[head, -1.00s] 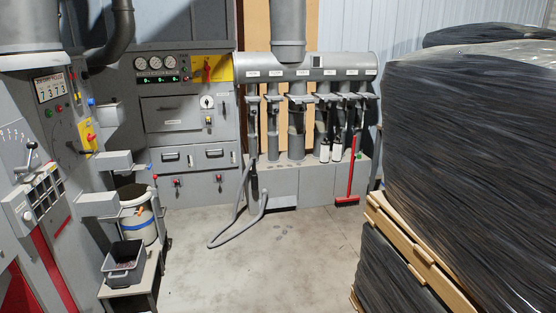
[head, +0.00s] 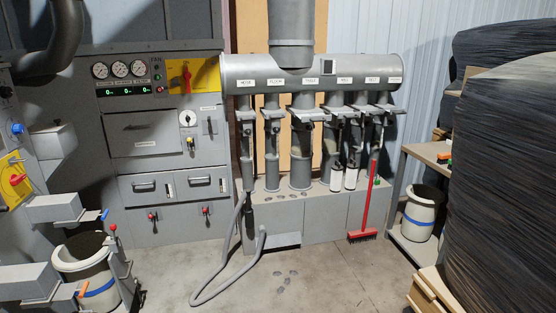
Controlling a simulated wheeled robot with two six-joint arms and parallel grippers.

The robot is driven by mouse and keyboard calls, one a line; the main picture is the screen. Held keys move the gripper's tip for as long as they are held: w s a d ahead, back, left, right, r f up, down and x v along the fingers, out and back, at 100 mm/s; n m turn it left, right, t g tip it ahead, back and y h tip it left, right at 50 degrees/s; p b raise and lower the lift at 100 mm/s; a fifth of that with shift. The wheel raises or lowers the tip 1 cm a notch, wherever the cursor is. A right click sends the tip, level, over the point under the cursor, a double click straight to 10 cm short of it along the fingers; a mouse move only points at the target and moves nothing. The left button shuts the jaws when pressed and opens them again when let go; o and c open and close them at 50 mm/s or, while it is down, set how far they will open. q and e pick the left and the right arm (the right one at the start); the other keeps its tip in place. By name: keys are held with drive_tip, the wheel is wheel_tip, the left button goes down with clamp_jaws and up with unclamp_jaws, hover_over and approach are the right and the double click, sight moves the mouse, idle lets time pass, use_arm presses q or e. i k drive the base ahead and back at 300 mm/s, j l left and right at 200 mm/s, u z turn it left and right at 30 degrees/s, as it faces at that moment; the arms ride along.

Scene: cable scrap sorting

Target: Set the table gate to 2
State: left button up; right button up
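A row of blast gates hangs under a horizontal grey duct (head: 350,69) at the back wall. The third gate from the left (head: 304,114) is on a wider pipe (head: 301,160). Neither of my grippers is in view.
A red broom (head: 366,200) leans before the pipes. A grey hose (head: 215,290) loops on the floor. Black-wrapped pallets (head: 510,190) stand at right, with a bucket (head: 420,215) on a shelf beside them. A control cabinet (head: 150,150) is at left.

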sight(317, 117)
drive_tip(key=i, duration=1.75)
